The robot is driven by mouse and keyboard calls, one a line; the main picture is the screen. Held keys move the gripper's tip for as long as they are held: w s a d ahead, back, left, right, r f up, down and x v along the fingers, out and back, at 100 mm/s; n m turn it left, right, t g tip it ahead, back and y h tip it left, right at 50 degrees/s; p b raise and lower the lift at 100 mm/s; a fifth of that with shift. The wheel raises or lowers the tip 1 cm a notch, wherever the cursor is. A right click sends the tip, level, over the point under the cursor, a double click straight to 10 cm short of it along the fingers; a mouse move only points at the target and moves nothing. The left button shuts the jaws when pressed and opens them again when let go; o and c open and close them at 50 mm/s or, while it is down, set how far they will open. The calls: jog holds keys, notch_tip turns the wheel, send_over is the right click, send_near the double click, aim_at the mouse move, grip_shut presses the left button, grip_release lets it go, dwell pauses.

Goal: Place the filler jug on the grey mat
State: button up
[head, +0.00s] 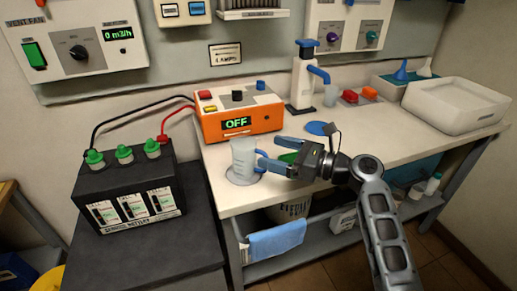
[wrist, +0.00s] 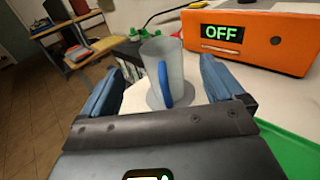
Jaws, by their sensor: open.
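The filler jug (head: 243,153) is a translucent grey jug with a blue handle, upright near the bench's left front corner. It stands on the round grey mat (head: 240,183), whose rim shows around its base. My gripper (head: 262,159) is open, at the jug's right side in the head view. In the wrist view the jug (wrist: 158,55) is between and beyond the two blue fingers (wrist: 160,76), its handle (wrist: 164,84) facing me. The grey mat (wrist: 153,101) shows under it; part is hidden by my gripper. Finger contact with the handle cannot be told.
The orange charger (head: 238,119) reading OFF stands behind the jug. A black battery (head: 125,187) with green caps is on the lower dark surface to the left. A green mat (head: 288,157) lies under my gripper. A blue disc (head: 320,128) and pump bottle (head: 304,80) are further back.

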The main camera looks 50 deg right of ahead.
jog(key=s+a+f+n+g, duration=0.1)
jog(key=s+a+f, duration=0.1)
jog(key=s+a+f+n+g+h, duration=0.1)
jog(key=s+f, duration=0.1)
jog(key=f, duration=0.1)
jog(key=s+a+f+n+h, duration=0.1)
jog(key=s+a+f+n, duration=0.1)
jog(key=f, duration=0.1)
jog(key=shift+s+a+f+g, duration=0.2)
jog(key=shift+s+a+g, duration=0.15)
jog(key=shift+s+g, duration=0.05)
jog(key=s+a+f+n+g+h, duration=0.2)
jog(key=s+a+n+h, duration=0.1)
jog(key=s+a+n, duration=1.2)
jog(key=s+a+r+n+t, duration=0.1)
jog(key=s+a+r+n, duration=0.1)
jog(key=r+n, duration=0.3)
jog(key=s+a+r+n+t+y, duration=0.1)
jog(key=s+r+n, duration=0.3)
jog(key=n, duration=0.6)
jog(key=shift+s+a+r+t+y, duration=0.25)
jog(key=shift+a+r+t+y, duration=0.05)
jog(key=shift+a+r, duration=0.4)
